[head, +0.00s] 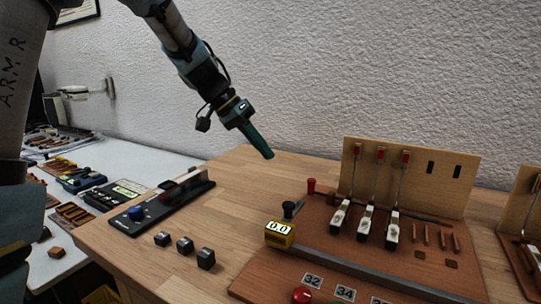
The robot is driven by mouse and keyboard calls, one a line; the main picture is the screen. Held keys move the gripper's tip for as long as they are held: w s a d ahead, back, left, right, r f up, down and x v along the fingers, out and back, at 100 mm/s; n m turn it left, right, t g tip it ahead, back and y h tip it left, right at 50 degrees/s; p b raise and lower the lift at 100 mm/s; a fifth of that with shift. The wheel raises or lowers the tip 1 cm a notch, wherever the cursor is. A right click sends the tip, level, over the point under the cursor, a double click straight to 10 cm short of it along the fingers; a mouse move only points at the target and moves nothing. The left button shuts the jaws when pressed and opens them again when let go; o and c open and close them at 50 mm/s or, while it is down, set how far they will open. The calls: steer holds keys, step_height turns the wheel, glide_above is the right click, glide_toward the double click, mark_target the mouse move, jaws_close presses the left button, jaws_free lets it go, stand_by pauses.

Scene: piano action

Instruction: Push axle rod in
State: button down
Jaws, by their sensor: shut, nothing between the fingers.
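My gripper (268,154) is shut and empty. Its green fingers point down and to the right above the wooden table, to the left of the piano action model and apart from it. On the model's brown base (340,240), a red-capped knob (311,187) stands left of three hammer pieces (365,220). A thin dark rod seems to run behind these pieces. I cannot tell for sure which part is the axle rod or how far in it sits. A dark knob (291,208) stands nearer the front.
A yellow display (280,234) reads 0.0 at the base's left edge. A grey rail (370,272) crosses the front. An upright wooden board (440,175) stands behind. Several dark blocks (185,245) and a black device with a blue knob (137,213) lie left. The table's middle is clear.

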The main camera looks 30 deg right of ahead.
mark_target(312, 181)
steer(key=p+x, duration=0.1)
steer(key=x, duration=0.6)
steer(key=s, duration=0.1)
steer(key=s+d+p, duration=0.1)
steer(key=s, duration=0.1)
steer(key=shift+s+d+f, duration=0.1)
steer(key=shift+d+f, duration=0.05)
steer(key=shift+s+d, duration=0.2)
steer(key=shift+s, duration=0.2)
steer(key=s, duration=0.1)
steer(key=s+d+b, duration=0.1)
steer(key=s, duration=0.1)
steer(key=shift+s+d+f+b, duration=0.1)
steer(key=shift+d+f+b, duration=0.1)
steer(key=shift+d+b, duration=0.15)
steer(key=shift+s+d+r, duration=0.15)
steer(key=shift+s+d, duration=0.15)
steer(key=shift+s, duration=0.2)
